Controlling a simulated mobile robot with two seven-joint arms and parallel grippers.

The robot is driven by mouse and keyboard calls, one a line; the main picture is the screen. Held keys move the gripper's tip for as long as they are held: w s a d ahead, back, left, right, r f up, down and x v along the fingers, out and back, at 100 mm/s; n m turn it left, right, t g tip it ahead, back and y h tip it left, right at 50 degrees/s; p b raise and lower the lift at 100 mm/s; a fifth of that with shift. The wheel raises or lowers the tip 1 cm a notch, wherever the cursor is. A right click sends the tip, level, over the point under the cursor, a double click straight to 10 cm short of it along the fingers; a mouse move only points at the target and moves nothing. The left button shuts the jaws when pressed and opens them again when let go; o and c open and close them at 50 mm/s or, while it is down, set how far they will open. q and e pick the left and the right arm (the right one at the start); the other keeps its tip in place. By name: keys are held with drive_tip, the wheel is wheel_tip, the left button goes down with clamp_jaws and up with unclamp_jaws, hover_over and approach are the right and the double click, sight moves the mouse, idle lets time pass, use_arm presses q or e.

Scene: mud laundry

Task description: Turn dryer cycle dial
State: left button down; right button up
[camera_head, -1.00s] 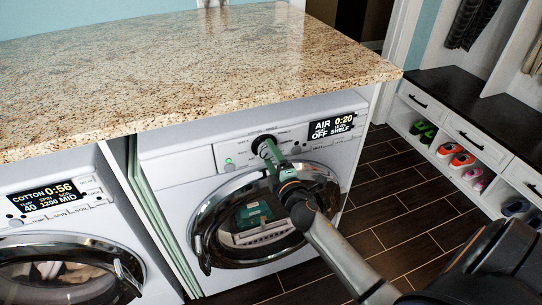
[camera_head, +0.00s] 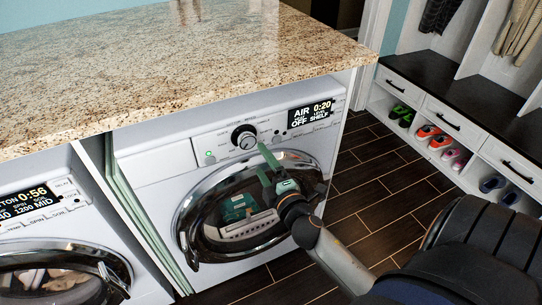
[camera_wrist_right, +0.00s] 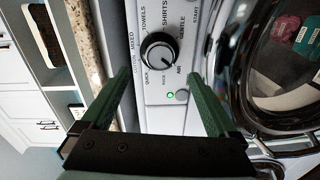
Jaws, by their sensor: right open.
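The dryer cycle dial (camera_head: 244,137) is a round black knob with a silver face on the white dryer's panel. It also shows in the right wrist view (camera_wrist_right: 159,53), with cycle names around it and its pointer near AIR. The dryer display (camera_head: 311,113) reads AIR and 0:20. My right gripper (camera_head: 266,164) is open and empty, just below and right of the dial, apart from it. In the right wrist view its green fingers (camera_wrist_right: 160,85) are spread wide, with the dial beyond and between them. My left gripper is not in view.
A granite counter (camera_head: 190,62) overhangs the machines. The dryer door (camera_head: 245,213) is shut below the panel, with its chrome ring close to my right gripper. A washer (camera_head: 40,235) stands at left. A shoe bench (camera_head: 470,110) is at right. Dark floor between is clear.

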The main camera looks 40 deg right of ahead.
drive_tip(key=shift+b+v, duration=0.3)
drive_tip(key=shift+v, duration=2)
drive_tip(key=shift+a, duration=0.1)
